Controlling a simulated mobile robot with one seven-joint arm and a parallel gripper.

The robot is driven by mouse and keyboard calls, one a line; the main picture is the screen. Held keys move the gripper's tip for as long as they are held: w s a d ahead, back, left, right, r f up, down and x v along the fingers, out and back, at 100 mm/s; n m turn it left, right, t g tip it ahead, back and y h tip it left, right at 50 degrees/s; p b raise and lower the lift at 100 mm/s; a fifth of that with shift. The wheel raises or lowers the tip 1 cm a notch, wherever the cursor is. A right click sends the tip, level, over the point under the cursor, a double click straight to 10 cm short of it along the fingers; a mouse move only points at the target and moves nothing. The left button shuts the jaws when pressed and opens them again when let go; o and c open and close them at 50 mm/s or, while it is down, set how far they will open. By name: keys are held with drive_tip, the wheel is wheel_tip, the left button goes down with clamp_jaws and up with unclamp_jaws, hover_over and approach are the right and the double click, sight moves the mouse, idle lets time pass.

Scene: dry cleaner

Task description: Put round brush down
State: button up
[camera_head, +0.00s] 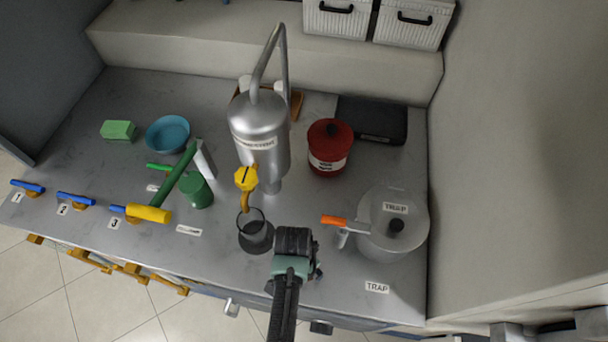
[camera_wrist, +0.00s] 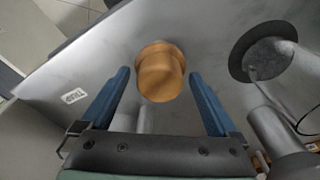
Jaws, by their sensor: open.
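A round brown, wood-coloured piece (camera_wrist: 160,73), which I take to be the round brush, stands on the grey counter in the wrist view. My gripper (camera_wrist: 159,78) is open, with one blue finger on each side of it. Gaps show between the piece and both fingers. In the head view my gripper (camera_head: 294,250) is over the front of the counter, and its own body hides the brush and the fingers.
A lidded pot marked TRAP (camera_head: 412,235) with an orange-handled lever (camera_head: 334,220) is at right. A red canister (camera_head: 330,147) stands behind.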

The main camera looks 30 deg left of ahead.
wheel_tip(320, 180, up, 12)
drive_tip(key=s, duration=0.1)
drive_tip(key=shift+s+a, duration=0.2)
drive_tip(key=shift+r, duration=0.1)
drive_tip(key=w+r+t+y, duration=0.2)
drive_tip(key=w+r+t, duration=0.3)
drive_tip(key=w+r, duration=0.7)
drive_tip(key=w+d+r+n+t, duration=0.1)
drive_tip(key=w+r+t, duration=0.3)
drive_tip(key=r, duration=0.8)
drive_tip(key=w+d+r+n+t, duration=0.15)
drive_tip(key=w+r+t, duration=0.3)
drive_tip(key=r, duration=0.65)
drive_tip(key=s+d+r+t, duration=0.1)
drive_tip(key=d+r+t, duration=0.15)
drive_tip(key=r, duration=0.55)
drive_tip(key=s+d+r+t, duration=0.1)
drive_tip(key=d+r+t, duration=0.15)
drive_tip(key=r, duration=0.65)
drive_tip(key=s+d+r+t, duration=0.2)
drive_tip(key=s+r, duration=0.3)
drive_tip(key=r, duration=0.3)
drive_tip(key=s+d+r+t+h, duration=0.1)
drive_tip(key=s+d+r+t, duration=0.1)
drive_tip(key=s+r+t, duration=0.3)
wheel_tip(320, 180, up, 3)
drive_tip(key=shift+s+r+n+h, duration=0.15)
drive_tip(key=shift+s+n+h, duration=0.2)
drive_tip(key=shift+s, duration=0.4)
drive_tip(key=shift+t, duration=0.25)
